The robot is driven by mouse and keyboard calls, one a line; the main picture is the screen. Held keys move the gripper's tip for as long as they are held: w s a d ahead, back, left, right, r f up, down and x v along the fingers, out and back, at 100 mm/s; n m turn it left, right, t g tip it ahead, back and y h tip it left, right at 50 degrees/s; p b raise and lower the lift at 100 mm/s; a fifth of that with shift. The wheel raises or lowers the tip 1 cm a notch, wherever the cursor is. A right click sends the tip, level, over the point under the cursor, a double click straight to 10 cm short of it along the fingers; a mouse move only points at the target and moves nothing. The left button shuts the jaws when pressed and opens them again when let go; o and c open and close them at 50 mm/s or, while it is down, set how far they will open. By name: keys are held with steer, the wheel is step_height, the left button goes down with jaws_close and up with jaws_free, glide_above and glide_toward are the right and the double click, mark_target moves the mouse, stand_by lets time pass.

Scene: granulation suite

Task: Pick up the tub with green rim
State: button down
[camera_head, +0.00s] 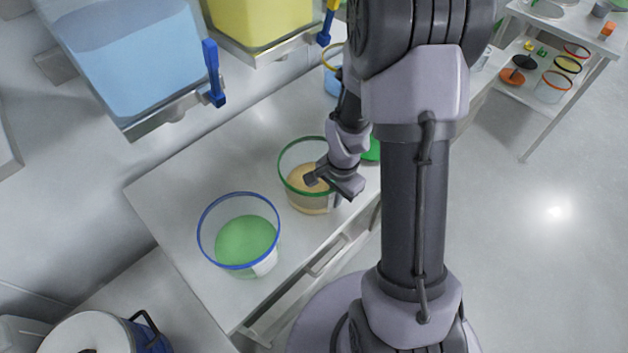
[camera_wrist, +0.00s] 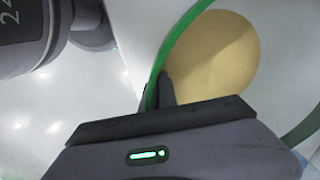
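The tub with green rim (camera_head: 310,205) is clear, holds tan contents and stands on the white bench. My gripper (camera_head: 314,180) is at the near right side of its rim, with the arm reaching down from above. In the wrist view, the green rim (camera_wrist: 180,35) passes between the two close-set fingers (camera_wrist: 157,92), which look shut on the rim and wall. The tan contents (camera_wrist: 215,55) show to the right of the fingers. My wrist hides the right part of the tub in the head view.
A blue-rimmed tub (camera_head: 246,240) with green contents stands close by on the bench (camera_head: 165,195). A green item (camera_head: 372,150) and a yellow-rimmed tub (camera_head: 331,82) are partly behind my arm. Blue (camera_head: 140,60) and yellow (camera_head: 258,22) bins hang above. A shelf unit stands at upper right.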

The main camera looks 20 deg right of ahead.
steer(key=shift+r, duration=0.1)
step_height(320, 180, up, 4)
steer(key=shift+p, duration=1.15)
steer(key=s+d+p, duration=0.1)
steer(key=s+d, duration=0.9)
steer(key=s, duration=0.2)
steer(key=shift+s+r, duration=0.2)
steer(key=shift+r, duration=0.2)
